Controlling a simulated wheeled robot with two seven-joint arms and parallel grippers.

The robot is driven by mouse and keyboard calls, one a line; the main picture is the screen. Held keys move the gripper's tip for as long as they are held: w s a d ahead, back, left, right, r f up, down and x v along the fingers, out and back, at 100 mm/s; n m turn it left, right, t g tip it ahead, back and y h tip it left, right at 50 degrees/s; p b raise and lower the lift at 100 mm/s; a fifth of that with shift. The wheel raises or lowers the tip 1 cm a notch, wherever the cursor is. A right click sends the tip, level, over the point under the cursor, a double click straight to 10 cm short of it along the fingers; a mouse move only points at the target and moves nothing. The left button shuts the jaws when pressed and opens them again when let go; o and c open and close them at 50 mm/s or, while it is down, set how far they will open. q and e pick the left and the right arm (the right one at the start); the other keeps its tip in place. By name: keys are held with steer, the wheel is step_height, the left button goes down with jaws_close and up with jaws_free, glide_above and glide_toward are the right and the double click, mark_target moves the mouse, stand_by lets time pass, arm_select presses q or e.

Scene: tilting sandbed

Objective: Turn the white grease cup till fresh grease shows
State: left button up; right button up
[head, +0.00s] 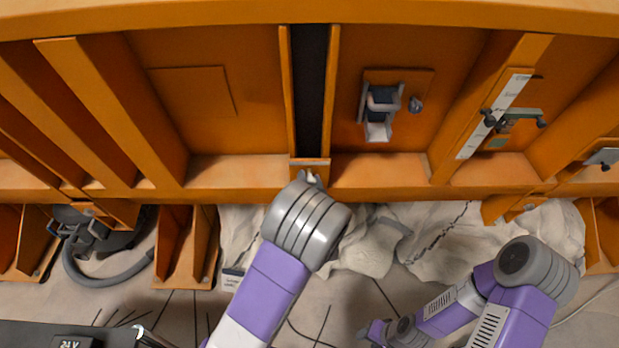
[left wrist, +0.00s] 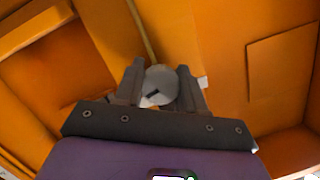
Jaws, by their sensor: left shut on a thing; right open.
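The white grease cup (left wrist: 158,86) is a round, pale cap with a short dark mark on its face, seen in the left wrist view. My left gripper (left wrist: 160,92) is shut on it, one dark finger on each side. In the head view the cup (head: 311,177) shows only as a small pale bit at the lower end of the dark slot, mostly hidden by my left wrist. I can make out no grease around it. My right gripper (head: 371,333) is low in the head view, small and partly cut off, open and away from the cup.
The orange ribbed frame (head: 240,195) fills the upper part. Right of the slot is a latch-like fitting (head: 380,107). Further right is a white scale strip (head: 493,115) with a grey clamp (head: 513,117).

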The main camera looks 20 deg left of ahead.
arm_select(q)
steer(key=shift+s+f+m+y+p, duration=0.15)
steer(key=shift+m+y+p, duration=0.55)
steer(key=shift+m, duration=0.7)
steer(key=o, duration=1)
steer(key=shift+a, duration=0.1)
steer(key=shift+o, duration=0.2)
steer(key=shift+s+d, duration=0.2)
steer(key=shift+d, duration=0.05)
steer(key=v, duration=0.7)
steer(key=shift+a, duration=0.1)
